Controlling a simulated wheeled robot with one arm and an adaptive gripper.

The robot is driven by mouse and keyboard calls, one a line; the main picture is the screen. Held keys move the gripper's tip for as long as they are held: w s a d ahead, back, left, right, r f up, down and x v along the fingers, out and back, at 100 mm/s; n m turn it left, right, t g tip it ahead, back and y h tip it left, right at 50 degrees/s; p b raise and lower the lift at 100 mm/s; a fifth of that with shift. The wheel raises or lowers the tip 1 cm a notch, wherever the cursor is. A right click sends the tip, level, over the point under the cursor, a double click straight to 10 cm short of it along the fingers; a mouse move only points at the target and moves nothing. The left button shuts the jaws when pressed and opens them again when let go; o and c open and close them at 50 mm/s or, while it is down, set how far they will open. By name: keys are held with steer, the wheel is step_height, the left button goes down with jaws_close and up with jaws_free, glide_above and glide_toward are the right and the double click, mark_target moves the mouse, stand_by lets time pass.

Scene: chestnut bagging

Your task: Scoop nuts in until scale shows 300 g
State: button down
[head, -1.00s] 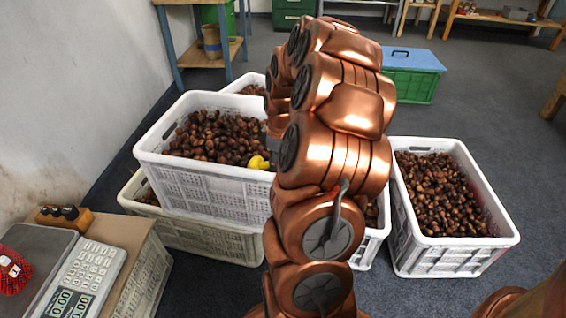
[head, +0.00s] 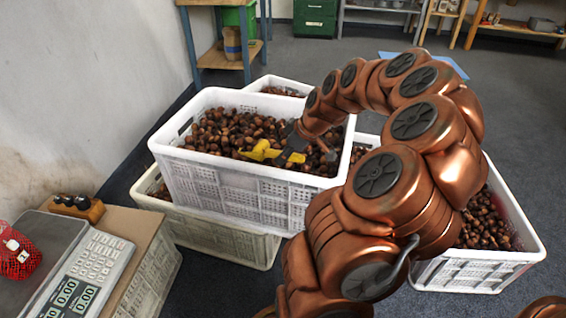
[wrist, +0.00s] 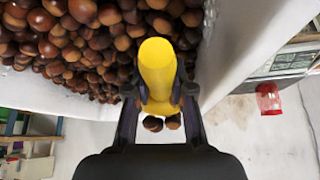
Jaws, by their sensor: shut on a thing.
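My gripper (head: 292,157) is shut on a yellow scoop (head: 262,152) over the chestnuts in the upper white crate (head: 240,185). In the wrist view, the scoop (wrist: 157,72) sits between the fingers of my gripper (wrist: 159,95), with its bowl against the chestnuts (wrist: 80,35). A few chestnuts (wrist: 153,124) show between the fingers by the scoop's near end; I cannot tell what they rest on. A red net bag (head: 20,250) lies on the scale's plate at the far left, and it also shows in the wrist view (wrist: 268,98). The scale (head: 98,255) shows 0.00 readings.
The upper crate stands on another crate (head: 215,233). A crate of chestnuts (head: 480,268) stands at the right, partly behind my arm. A wooden block with dark knobs (head: 77,207) sits behind the scale. The wall is close on the left; open floor lies at the back right.

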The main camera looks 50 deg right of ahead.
steer(key=shift+t, duration=0.6)
steer(key=shift+s+d+r, duration=0.1)
steer(key=shift+s+r, duration=0.05)
steer(key=shift+r, duration=0.8)
steer(key=shift+s+d+r, duration=0.1)
steer(key=shift+s+r, duration=0.1)
steer(key=shift+r, duration=0.75)
steer(key=shift+s+r, duration=0.15)
steer(key=shift+r, duration=0.8)
